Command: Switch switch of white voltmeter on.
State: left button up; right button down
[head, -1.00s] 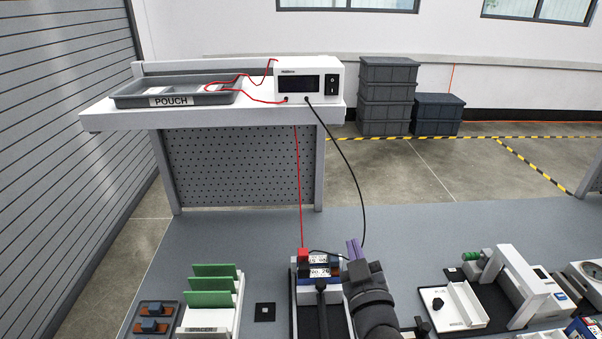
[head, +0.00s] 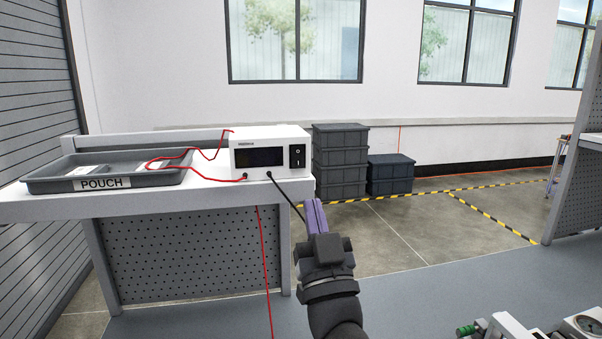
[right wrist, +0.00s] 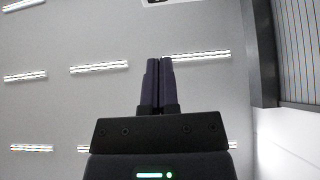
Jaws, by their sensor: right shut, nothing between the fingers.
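The white voltmeter (head: 268,134) stands on the shelf at the back, in the head view. Its dark display is blank. Its black rocker switch (head: 297,157) is on the right of the front face. My right gripper (head: 315,203) is shut and empty, in front of, below and to the right of the voltmeter, apart from the switch. The right wrist view shows its two purple fingers together (right wrist: 158,62), pointing up toward the ceiling. A red lead (head: 233,181) and a black lead (head: 284,196) plug into the voltmeter's front. The gripper hides part of the black lead. My left gripper is not in view.
A grey tray labelled POUCH (head: 46,184) stands on the white shelf (head: 190,204), left of the voltmeter. Stacked dark crates (head: 340,162) stand on the floor behind to the right. The space in front of the switch is clear.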

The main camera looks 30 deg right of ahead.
aim_at(298, 159)
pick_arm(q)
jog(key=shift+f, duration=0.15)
pick_arm(e)
jog(key=shift+w+d+r, duration=0.35)
jog(key=shift+w+r, duration=0.15)
jog(key=shift+w, duration=0.85)
jog(key=shift+w+d+r, duration=0.35)
jog(key=shift+w+r, duration=0.1)
jog(key=shift+w, duration=0.85)
jog(key=shift+w+d+r, duration=0.35)
jog(key=shift+w+r, duration=0.15)
jog(key=shift+w, duration=0.85)
pick_arm(q)
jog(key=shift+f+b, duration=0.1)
jog(key=shift+b, duration=0.25)
pick_arm(e)
jog(key=shift+f, duration=0.1)
